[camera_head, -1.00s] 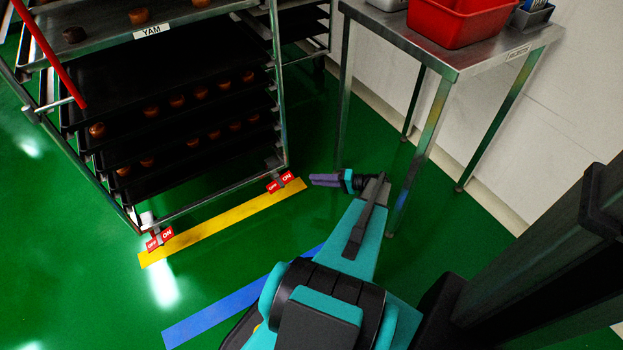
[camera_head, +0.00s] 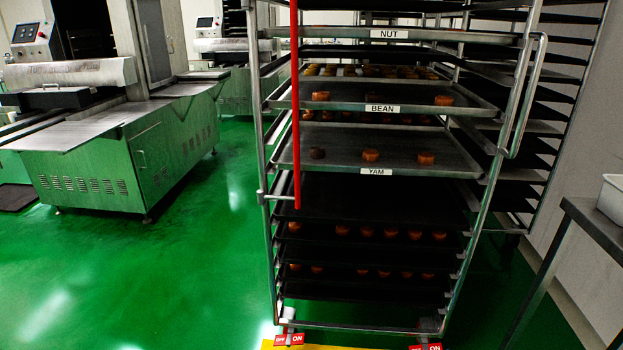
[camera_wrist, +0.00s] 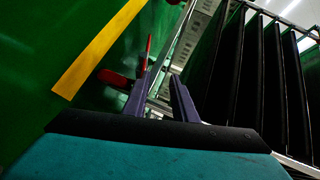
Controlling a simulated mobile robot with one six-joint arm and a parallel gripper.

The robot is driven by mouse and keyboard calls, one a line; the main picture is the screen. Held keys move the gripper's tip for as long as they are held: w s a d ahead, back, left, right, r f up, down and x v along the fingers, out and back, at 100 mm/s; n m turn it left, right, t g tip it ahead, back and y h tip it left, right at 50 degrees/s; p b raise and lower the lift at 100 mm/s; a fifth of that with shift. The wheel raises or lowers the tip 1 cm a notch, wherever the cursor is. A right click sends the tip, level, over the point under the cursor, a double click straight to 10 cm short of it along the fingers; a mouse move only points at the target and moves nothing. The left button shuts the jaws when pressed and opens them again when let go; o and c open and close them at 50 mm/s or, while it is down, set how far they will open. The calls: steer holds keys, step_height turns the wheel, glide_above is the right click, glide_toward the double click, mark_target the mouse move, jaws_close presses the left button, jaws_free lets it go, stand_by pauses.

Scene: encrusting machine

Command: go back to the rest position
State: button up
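My gripper (camera_wrist: 160,82) shows in the wrist view as two purple fingers with a clear gap between them. It is open and nothing is between the fingers. The yellow floor strip (camera_wrist: 100,47) and a red caster pedal (camera_wrist: 114,79) appear beyond it at the left. Dark rack trays (camera_wrist: 262,80) stand at the right of the same view. My gripper and arm are outside the head view, so their full pose is hidden there.
A tray rack (camera_head: 487,215) with trays labelled NUT, BEAN and YAM stands ahead, with a red upright bar (camera_head: 296,110) at its left. A steel machine (camera_head: 110,165) stands at the left. A metal table (camera_head: 590,222) is at the right edge. Green floor between machine and rack is clear.

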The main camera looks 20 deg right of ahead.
steer(key=w+a+r+n+g+y+p, duration=0.1)
steer(key=w+a+r+p, duration=0.1)
steer(key=w+a, duration=0.35)
steer(key=w+a+r+n+g+y+p, duration=0.2)
steer(key=a+p, duration=0.1)
steer(key=a, duration=0.5)
steer(key=w+a+r+n+g+y+p, duration=0.1)
steer(key=w+a+r+p, duration=0.2)
steer(key=a, duration=0.4)
steer(key=s+a+r+n+g+y+p, duration=0.1)
steer(key=a+r+n+g+p, duration=0.15)
steer(key=a, duration=0.85)
steer(key=s+a+r+n+g+y+p, duration=0.15)
steer(key=a+g+p, duration=0.25)
steer(key=a, duration=0.7)
steer(key=s+a+r+n+g+h+p, duration=0.2)
steer(key=s+a+g+p, duration=0.2)
steer(key=s+a, duration=0.3)
steer(key=s+a+r+n+g+h+p, duration=0.2)
steer(key=s+a+r+g+h+p, duration=0.15)
steer(key=s+a, duration=0.4)
steer(key=s+r+g+h+p, duration=0.2)
steer(key=s+h+p, duration=0.15)
steer(key=s, duration=0.35)
steer(key=s+d+m+h, duration=0.1)
steer(key=d+h, duration=0.3)
steer(key=d, duration=0.4)
steer(key=shift+s+d+r+m+t, duration=0.3)
steer(key=shift+s+m+t, duration=0.1)
steer(key=shift+s, duration=0.5)
